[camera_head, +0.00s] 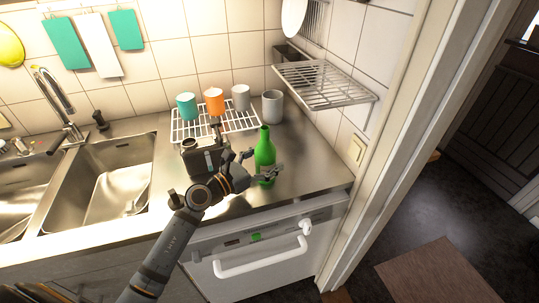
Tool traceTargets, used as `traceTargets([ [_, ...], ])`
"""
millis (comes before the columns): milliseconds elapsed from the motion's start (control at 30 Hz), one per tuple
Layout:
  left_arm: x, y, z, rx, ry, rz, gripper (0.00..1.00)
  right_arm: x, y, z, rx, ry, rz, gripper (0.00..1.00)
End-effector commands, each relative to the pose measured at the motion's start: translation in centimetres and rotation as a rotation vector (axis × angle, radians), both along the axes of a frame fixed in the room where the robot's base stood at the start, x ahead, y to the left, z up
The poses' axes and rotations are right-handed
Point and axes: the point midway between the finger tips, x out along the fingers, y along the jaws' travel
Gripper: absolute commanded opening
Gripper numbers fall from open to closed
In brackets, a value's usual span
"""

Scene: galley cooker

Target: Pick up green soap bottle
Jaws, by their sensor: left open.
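The green soap bottle (265,151) stands upright on the steel counter, right of the sinks and near the counter's front edge. My left gripper (262,167) is open at the bottle, with one finger in front of its lower part and the other at its left side. I cannot tell whether the fingers touch it. The lower part of the bottle is partly hidden by the gripper. My right gripper is not in view.
A white wire rack (222,131) with several cups is behind, and a grey cup (272,106) stands at its right. A wire shelf (325,84) juts from the right wall. Two sink basins (97,188) lie left. Bare counter (318,172) is right of the bottle.

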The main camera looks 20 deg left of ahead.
Motion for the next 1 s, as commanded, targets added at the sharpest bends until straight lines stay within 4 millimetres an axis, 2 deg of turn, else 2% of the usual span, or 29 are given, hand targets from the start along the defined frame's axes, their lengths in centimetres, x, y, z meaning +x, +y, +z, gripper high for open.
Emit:
traceTargets([
  [33, 0.0, 0.0, 0.0, 0.0, 0.0, 0.0, 0.79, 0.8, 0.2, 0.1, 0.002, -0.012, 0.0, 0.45],
  [100, 0.0, 0.0, 0.0, 0.0, 0.0, 0.0, 0.7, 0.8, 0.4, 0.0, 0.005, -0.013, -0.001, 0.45],
  [333, 0.0, 0.0, 0.0, 0.0, 0.0, 0.0, 0.38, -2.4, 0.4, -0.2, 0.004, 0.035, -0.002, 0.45],
  [533, 0.0, 0.0, -0.1, 0.0, 0.002, -0.001, 0.12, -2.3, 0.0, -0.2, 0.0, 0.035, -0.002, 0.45],
  [833, 0.0, 0.0, 0.4, 0.001, -0.001, -0.001, 0.12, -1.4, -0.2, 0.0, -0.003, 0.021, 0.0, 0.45],
  [1000, 0.0, 0.0, 2.8, 0.003, -0.005, -0.001, 0.12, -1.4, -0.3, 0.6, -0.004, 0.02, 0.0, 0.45],
])
